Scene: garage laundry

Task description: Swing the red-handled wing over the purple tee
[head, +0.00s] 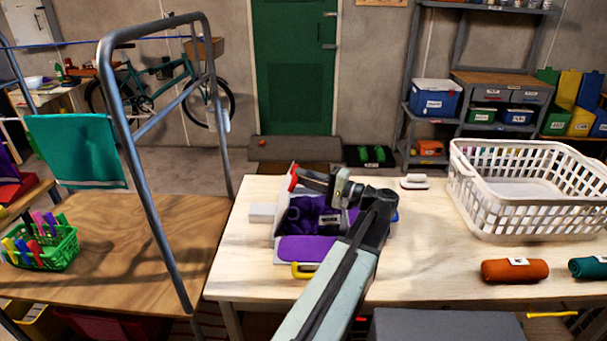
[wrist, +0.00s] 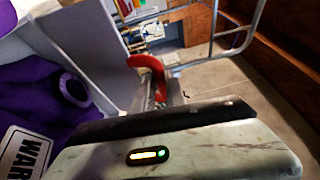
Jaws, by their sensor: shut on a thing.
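The folding board lies on the pale table with the purple tee (head: 310,217) spread on it. The red handle (head: 293,179) is at the board's far left, on a light grey wing (head: 284,205) that looks raised and tilted. My gripper (head: 300,177) reaches over the board from the right and is shut on the red handle. In the wrist view, the red handle (wrist: 148,72) sits between my fingers, beside the grey wing (wrist: 85,50). The tee (wrist: 40,100) lies left of it, with a white label. My arm hides part of the tee and board.
A yellow handle (head: 302,271) is at the board's near edge. A white basket (head: 530,200), an orange roll (head: 515,271) and a green roll (head: 590,267) are on the right. A metal rail (head: 150,165) stands left, near a green basket of pegs (head: 45,250).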

